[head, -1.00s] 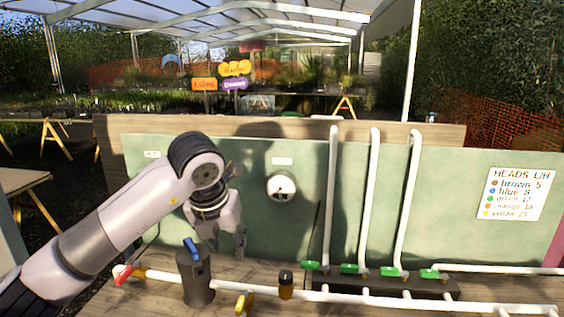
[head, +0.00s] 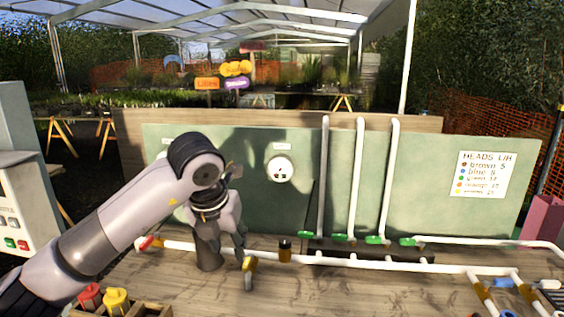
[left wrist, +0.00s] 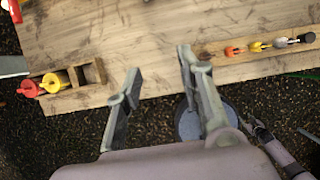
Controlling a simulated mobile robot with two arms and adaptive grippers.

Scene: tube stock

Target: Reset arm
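My left gripper (head: 230,240) hangs fingers-down in the head view, in front of the pipe board. In the left wrist view its two fingers (left wrist: 158,88) stand apart with nothing between them, over the table's edge. A small dark grey and lilac part at lower right of that view may be my right gripper (left wrist: 262,138); its fingers are not clear.
White pipes (head: 370,263) with green-handled valves (head: 375,240) run along the wooden table (head: 340,295). Red (head: 89,296) and yellow (head: 117,300) heads sit in a wooden rack at front left. A control box (head: 20,190) stands left. A blue bucket (left wrist: 195,122) is below the table edge.

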